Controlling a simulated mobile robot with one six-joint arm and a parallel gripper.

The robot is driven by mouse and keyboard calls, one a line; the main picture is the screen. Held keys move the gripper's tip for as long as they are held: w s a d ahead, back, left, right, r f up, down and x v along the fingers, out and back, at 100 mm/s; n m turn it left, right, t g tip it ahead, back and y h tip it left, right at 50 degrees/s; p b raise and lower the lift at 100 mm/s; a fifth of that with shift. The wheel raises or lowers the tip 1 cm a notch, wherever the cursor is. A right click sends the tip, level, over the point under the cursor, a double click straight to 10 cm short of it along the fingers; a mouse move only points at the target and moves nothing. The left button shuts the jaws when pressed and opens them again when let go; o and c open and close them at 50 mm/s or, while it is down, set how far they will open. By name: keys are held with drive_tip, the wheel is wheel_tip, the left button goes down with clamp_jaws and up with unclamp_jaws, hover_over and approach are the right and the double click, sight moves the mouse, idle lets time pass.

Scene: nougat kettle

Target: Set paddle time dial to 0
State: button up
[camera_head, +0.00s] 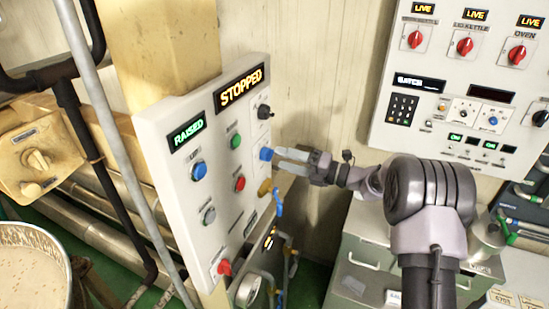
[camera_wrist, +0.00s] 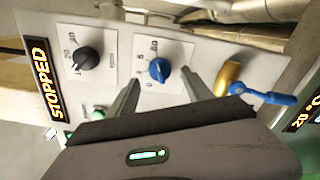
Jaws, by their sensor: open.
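A blue dial (camera_head: 266,154) sits on the right part of the white control panel (camera_head: 168,140). In the wrist view, the blue dial (camera_wrist: 159,70) lies on a pale scale plate, and a black dial (camera_wrist: 86,58) is left of it. The black dial (camera_head: 264,112) is above the blue one in the head view. I cannot read which is labelled paddle time. My gripper (camera_head: 280,158) is open in front of the blue dial. In the wrist view, its fingers (camera_wrist: 161,84) stand either side of the dial, with no clear contact. The scale figures are too small to read surely.
The panel shows a STOPPED display (camera_head: 240,86) and a RAISED display (camera_head: 187,133), with several coloured buttons. A brass valve with a blue lever (camera_wrist: 262,91) is right of the blue dial. A second panel (camera_head: 450,75) is on the right wall; a kettle (camera_head: 35,270) stands lower left.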

sight(272, 156)
drive_tip(key=x, duration=0.4)
drive_tip(key=shift+c, duration=0.5)
clamp_jaws()
